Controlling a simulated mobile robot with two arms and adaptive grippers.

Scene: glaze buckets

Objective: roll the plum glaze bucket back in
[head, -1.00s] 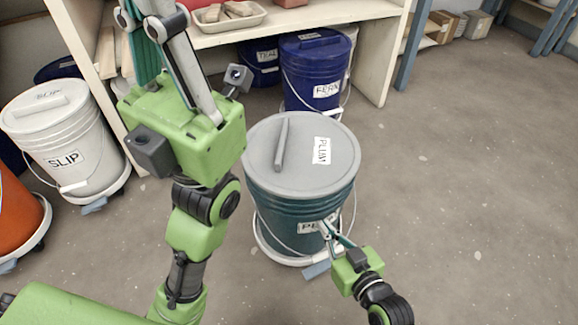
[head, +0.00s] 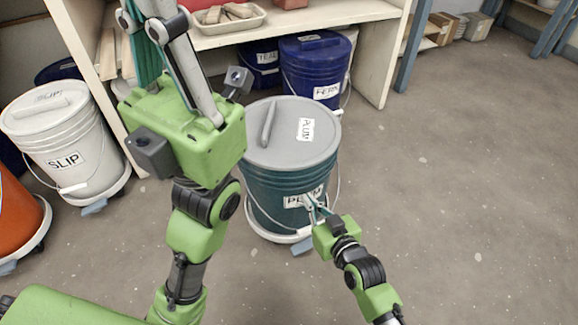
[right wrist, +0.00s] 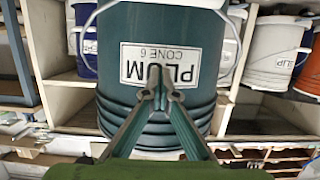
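The plum bucket (head: 292,180) is teal with a grey lid and a PLUM label. It stands upright on a white wheeled dolly (head: 262,232), on the floor in front of the shelf unit. My right gripper (head: 311,203) is at the front label, fingertips together and seemingly against the bucket wall. In the right wrist view, the fingers (right wrist: 158,92) meet over the upside-down label, with nothing visible between them; the wire handle is apart from them. My left gripper (head: 150,18) is raised at upper left, its tips cut off or unclear.
The white slip bucket (head: 68,145) and an orange bucket (head: 18,222) are at left. My left arm hides floor beside the plum bucket. Floor at right is clear.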

